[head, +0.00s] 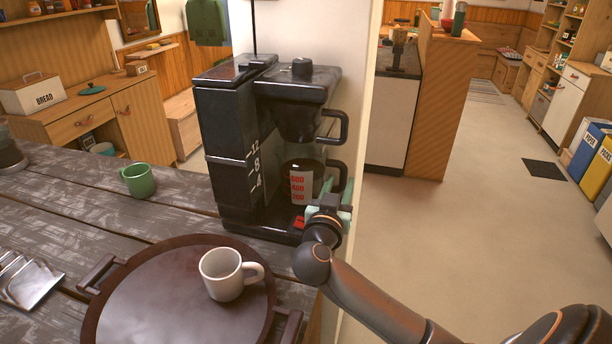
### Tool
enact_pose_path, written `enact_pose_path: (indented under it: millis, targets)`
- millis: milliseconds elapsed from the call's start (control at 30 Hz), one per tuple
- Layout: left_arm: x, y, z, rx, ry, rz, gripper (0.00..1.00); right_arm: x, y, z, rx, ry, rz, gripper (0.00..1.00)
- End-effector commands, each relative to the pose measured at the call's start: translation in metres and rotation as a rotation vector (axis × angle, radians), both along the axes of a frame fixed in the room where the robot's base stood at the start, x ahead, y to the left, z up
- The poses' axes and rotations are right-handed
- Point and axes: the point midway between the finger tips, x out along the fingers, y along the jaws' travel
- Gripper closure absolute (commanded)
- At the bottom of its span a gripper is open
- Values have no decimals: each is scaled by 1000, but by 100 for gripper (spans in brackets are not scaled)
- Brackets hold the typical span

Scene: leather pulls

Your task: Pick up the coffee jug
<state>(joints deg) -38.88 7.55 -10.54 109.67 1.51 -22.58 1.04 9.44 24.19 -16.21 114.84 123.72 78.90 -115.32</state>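The coffee jug (303,179) is glass with dark contents, red level numbers and a black handle (340,176) on its right side. It sits upright in the black coffee maker (228,150), under the filter holder (298,122). My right gripper (337,190) reaches in from the lower right and is at the lower part of the jug's handle. Its pale green fingers stand apart around the handle. I cannot tell whether they press on it. My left gripper is not in view.
A white mug (229,274) stands on a round brown tray (140,313) in front of the coffee maker. A green mug (138,180) stands to the left on the wooden table (62,199). A wall edge (358,95) rises just behind the jug.

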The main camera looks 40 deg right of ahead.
Motion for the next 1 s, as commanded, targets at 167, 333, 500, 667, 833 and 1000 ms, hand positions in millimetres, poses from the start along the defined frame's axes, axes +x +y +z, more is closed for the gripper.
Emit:
enact_pose_path:
  millis: [167, 333, 500, 667, 833, 1000]
  targets:
    - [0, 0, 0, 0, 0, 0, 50, 9, -12, 0, 1, -1, 0, 62]
    - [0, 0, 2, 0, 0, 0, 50, 20, -30, 0, -2, 0, -3, 62]
    - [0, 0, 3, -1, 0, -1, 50, 34, -49, -1, -2, -1, -1, 62]
    - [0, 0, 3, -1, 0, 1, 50, 40, -55, -1, 1, -2, 1, 62]
    - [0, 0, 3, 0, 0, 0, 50, 39, -55, -2, 1, -2, 1, 62]
    - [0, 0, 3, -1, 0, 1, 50, 39, -54, -2, 1, -2, 1, 80]
